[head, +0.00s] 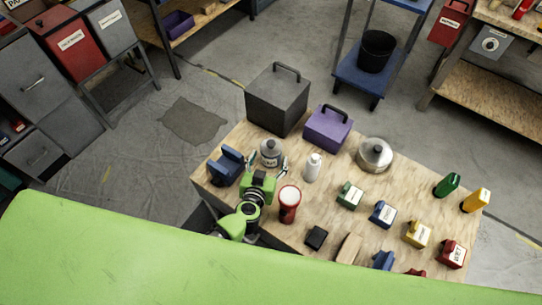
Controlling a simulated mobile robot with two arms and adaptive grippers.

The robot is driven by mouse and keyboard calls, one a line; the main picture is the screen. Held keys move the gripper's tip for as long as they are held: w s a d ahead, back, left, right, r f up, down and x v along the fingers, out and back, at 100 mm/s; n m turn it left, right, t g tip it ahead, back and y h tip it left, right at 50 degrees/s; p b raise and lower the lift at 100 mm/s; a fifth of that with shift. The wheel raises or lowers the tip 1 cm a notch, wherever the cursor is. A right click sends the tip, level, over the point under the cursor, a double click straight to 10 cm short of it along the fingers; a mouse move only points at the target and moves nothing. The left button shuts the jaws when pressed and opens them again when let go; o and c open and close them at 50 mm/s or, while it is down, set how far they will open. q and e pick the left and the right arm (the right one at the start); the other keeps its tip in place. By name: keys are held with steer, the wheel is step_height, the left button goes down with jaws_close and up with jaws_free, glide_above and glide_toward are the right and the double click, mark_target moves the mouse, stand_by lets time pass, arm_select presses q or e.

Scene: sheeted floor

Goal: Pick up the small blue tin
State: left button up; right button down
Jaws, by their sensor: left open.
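Small blue tins show on the wooden table. One blue tin (382,213) with a white label stands right of the middle, between a green and a yellow one. Another small blue object (383,260) sits at the near edge, partly cut off by the green surface in front. My left gripper (267,164) is open at the table's left side, well left of both. Its fingers point at a round silver container (271,150); I cannot tell whether they touch it. My right gripper is not in view.
A dark blue vise-like object (226,166) stands left of my gripper, and a red can (289,204) right of it. A white bottle (313,167), silver pot (374,155), purple box (328,129) and large grey box (277,100) stand behind. Bare wood lies around the labelled tins.

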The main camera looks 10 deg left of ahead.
arm_select(q)
steer(key=shift+w+d+f, duration=0.1)
steer(key=shift+w+f, duration=0.15)
steer(key=shift+w, duration=0.3)
steer(key=shift+r, duration=0.1)
steer(key=c, duration=1.5)
